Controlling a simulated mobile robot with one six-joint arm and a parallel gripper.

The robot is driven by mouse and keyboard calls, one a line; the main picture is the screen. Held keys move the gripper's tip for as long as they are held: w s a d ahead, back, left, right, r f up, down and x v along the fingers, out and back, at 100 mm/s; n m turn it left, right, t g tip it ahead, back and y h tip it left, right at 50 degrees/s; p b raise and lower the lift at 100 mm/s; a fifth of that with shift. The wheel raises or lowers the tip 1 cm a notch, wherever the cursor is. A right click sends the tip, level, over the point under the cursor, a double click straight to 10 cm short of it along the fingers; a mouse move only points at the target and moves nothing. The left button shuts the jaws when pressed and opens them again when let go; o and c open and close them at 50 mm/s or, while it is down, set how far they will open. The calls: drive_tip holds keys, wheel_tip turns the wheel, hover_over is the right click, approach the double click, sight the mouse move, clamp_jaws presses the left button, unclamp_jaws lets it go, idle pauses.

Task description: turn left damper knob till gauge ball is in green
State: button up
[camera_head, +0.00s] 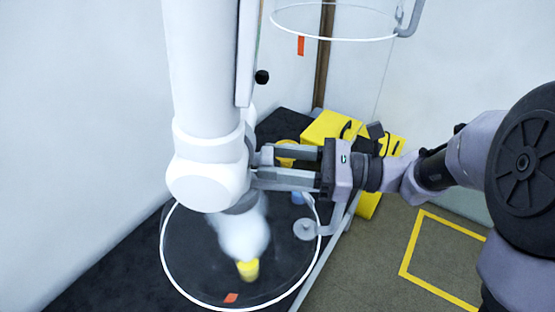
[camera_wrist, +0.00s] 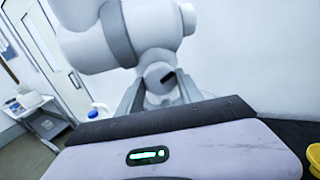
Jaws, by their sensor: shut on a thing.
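A thick white duct (camera_head: 205,70) hangs down at left and ends in a rounded white joint (camera_head: 205,180). My gripper (camera_head: 257,167) reaches in from the right and is shut on the damper knob at the joint's right side. In the wrist view, the knob (camera_wrist: 160,78) is a round pale end with a dark mark, between my two fingers. A narrow gauge panel (camera_head: 246,50) runs along the duct, seen nearly edge-on. I cannot make out its ball or green zone. A small black round part (camera_head: 262,77) sits beside the panel's lower end.
A clear hood with a white rim (camera_head: 164,255) hangs below the joint, over white vapour (camera_head: 243,232) and a yellow-topped vessel (camera_head: 248,270). Another hood (camera_head: 335,38) hangs at the back. Yellow cases (camera_head: 330,128) stand behind my gripper. Yellow floor tape (camera_head: 413,245) lies at right.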

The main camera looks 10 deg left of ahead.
drive_tip(key=shift+f+n+b, duration=0.4)
drive_tip(key=shift+n+b, duration=0.1)
drive_tip(key=shift+b, duration=0.55)
drive_tip(key=shift+f+n+b, duration=0.15)
drive_tip(key=shift+n+b, duration=0.65)
drive_tip(key=shift+b, duration=0.25)
drive_tip(key=shift+n+b, duration=0.6)
drive_tip(key=shift+r+n+b, duration=0.3)
drive_tip(key=shift+r+n, duration=0.1)
drive_tip(key=shift+n, duration=0.1)
drive_tip(key=o, duration=1.3)
drive_tip(key=shift+r, duration=0.1)
drive_tip(key=shift+o, duration=0.2)
drive_tip(key=shift+y, duration=0.3)
drive_tip(key=shift+w+d, duration=0.1)
